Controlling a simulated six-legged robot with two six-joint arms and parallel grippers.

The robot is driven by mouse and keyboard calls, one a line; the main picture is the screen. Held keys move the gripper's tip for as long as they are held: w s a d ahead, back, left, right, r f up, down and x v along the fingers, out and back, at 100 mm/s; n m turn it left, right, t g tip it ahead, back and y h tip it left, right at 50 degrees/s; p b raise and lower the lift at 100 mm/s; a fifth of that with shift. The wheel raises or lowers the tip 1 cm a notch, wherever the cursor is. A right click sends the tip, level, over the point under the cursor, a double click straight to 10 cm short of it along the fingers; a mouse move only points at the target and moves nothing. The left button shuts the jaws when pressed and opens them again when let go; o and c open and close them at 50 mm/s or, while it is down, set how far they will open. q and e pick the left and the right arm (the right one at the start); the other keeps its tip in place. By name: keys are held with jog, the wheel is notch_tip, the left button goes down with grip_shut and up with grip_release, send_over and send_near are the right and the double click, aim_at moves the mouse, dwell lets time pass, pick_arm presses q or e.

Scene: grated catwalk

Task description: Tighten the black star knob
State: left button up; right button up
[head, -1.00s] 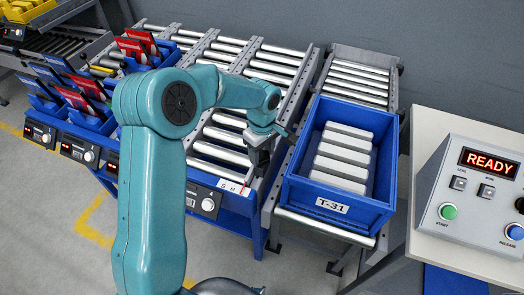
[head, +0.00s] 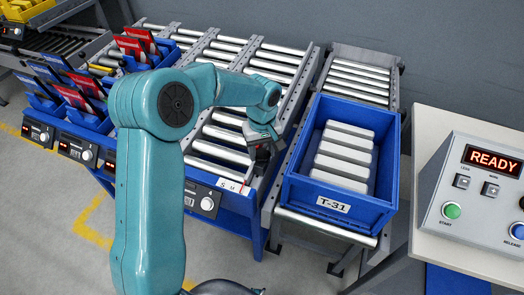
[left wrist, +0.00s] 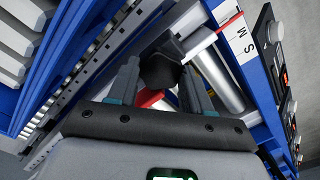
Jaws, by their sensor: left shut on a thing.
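The black star knob (left wrist: 160,70) is between the two fingers of my left gripper (left wrist: 162,82) in the left wrist view, and the gripper is shut on it. The fingers hide its sides, and a red part shows just below it. In the head view my left gripper (head: 260,163) points down at the front of the roller conveyor, by the white S M label strip (head: 232,186). There the gripper hides most of the knob. My right gripper is not in view.
A blue tote marked T-31 (head: 337,215) with several grey blocks stands close right of the gripper. A control box showing READY (head: 478,195) is at the far right. Blue bins (head: 92,117) with red and blue packs are at the left.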

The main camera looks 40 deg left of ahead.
aim_at(262, 154)
pick_arm(q)
jog(key=m, duration=0.5)
jog(key=shift+w+r, duration=0.1)
jog(key=shift+r, duration=0.05)
jog(key=shift+m, duration=0.3)
dwell(0.3)
jog(key=o, duration=1)
jog(key=shift+o, duration=0.2)
notch_tip(262, 154, up, 16)
jog(key=shift+r, duration=0.15)
